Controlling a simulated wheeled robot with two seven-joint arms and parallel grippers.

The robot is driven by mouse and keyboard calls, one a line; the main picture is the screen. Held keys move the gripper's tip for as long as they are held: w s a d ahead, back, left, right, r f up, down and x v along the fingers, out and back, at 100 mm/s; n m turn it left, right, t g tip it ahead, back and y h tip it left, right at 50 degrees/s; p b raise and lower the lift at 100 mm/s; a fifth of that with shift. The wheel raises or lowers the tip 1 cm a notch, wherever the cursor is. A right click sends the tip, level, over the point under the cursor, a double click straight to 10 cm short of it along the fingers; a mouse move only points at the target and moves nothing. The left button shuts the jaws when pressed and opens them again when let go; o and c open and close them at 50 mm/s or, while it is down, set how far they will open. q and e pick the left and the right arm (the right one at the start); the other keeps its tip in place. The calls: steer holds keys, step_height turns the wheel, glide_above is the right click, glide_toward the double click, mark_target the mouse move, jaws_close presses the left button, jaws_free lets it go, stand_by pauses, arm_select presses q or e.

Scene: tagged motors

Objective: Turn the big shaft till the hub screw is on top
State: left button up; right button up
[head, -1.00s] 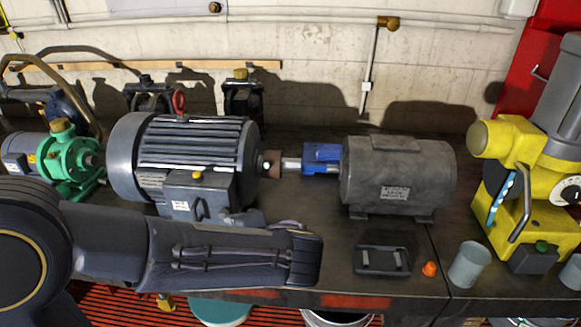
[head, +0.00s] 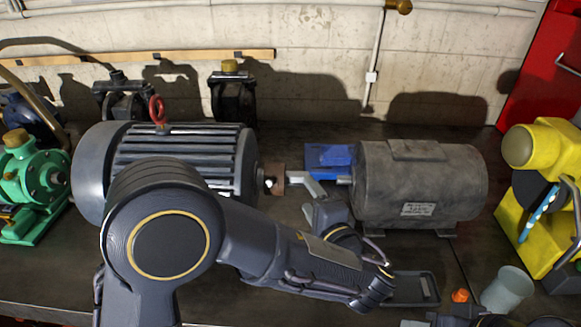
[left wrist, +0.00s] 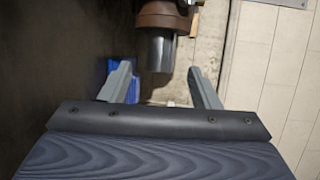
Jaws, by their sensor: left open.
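The big dark grey finned motor (head: 180,150) with a red lifting eye stands left of centre in the head view. A brown hub (head: 279,180) sits on its shaft at the right end. My left gripper (head: 308,187) is at the shaft, just right of the hub, and is open. In the left wrist view the grey shaft end (left wrist: 155,52) lies between the two spread fingers (left wrist: 160,75), with a gap on each side. The brown hub (left wrist: 160,16) shows beyond it. I cannot make out the hub screw.
A green pump (head: 35,190) is far left, a yellow machine (head: 545,150) right.

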mark_target(298, 180)
arm_select(q)
steer(key=p+x, duration=0.2)
steer(key=x, duration=0.5)
steer(key=shift+w+a, duration=0.15)
steer(key=c, duration=1)
steer(key=shift+r+g, duration=0.1)
steer(key=shift+g, duration=0.4)
steer(key=shift+m+g+h+p, duration=0.3)
steer(key=shift+m+g+p, duration=0.2)
steer(key=shift+g+p, duration=0.3)
steer(key=shift+r+m+g+p, duration=0.1)
steer(key=shift+m+g+p, duration=0.2)
steer(key=shift+g+p, duration=0.8)
steer(key=m+g+h+p, duration=0.1)
steer(key=g+p, duration=0.2)
steer(key=p, duration=0.2)
steer(key=shift+g, duration=0.3)
steer(key=shift+m+g+p, duration=0.3)
steer(key=shift+g+p, duration=1)
steer(key=shift+p, duration=0.9)
